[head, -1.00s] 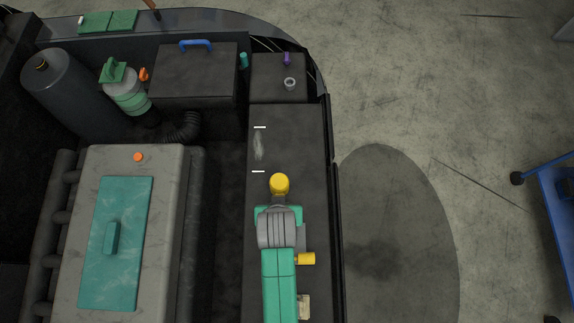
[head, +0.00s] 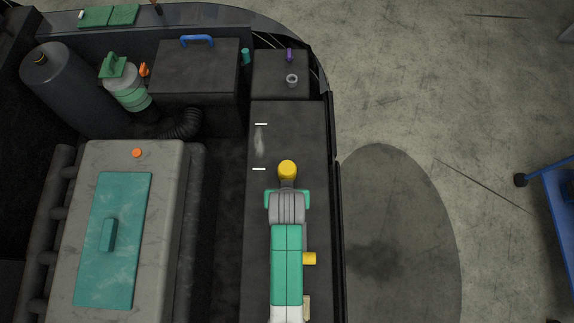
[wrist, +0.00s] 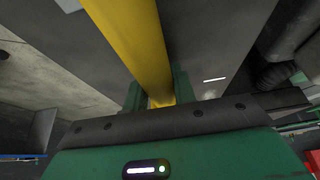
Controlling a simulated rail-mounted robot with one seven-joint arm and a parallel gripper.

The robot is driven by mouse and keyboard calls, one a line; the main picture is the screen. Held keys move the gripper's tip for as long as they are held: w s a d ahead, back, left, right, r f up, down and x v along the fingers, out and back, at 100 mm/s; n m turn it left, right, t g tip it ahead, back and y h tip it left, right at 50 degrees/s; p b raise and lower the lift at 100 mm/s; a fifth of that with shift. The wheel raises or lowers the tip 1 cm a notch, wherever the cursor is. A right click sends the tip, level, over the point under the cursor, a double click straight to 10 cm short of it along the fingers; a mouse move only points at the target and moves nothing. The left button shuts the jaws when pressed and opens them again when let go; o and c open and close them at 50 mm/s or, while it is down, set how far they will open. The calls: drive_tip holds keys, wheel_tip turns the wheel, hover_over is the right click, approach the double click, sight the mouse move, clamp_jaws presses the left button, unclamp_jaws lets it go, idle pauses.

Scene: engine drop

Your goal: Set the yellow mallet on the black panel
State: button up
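My gripper (head: 287,197) is over the long black panel (head: 290,135) on the right side of the engine bay. In the wrist view, a yellow bar, part of the yellow mallet (wrist: 140,45), runs between the green fingers (wrist: 158,98), which appear shut on it. In the head view, the rounded yellow end of the mallet (head: 287,170) shows just beyond the gripper; the rest is hidden. The panel carries two short white marks and a pale scuff, to the left of the mallet. I cannot tell the mallet's height above the panel.
Another yellow piece (head: 309,258) juts out right of my arm. A dark box with a blue handle (head: 197,41) and a green-capped bottle (head: 126,90) stand at upper left. A grey engine cover (head: 165,210) lies left. A small ring (head: 292,81) sits beyond the panel.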

drive_tip(key=o, duration=0.4)
drive_tip(key=shift+o, duration=0.2)
drive_tip(key=p+v, duration=0.3)
drive_tip(key=v, duration=0.9)
drive_tip(key=shift+r, duration=0.1)
drive_tip(key=shift+r, duration=0.1)
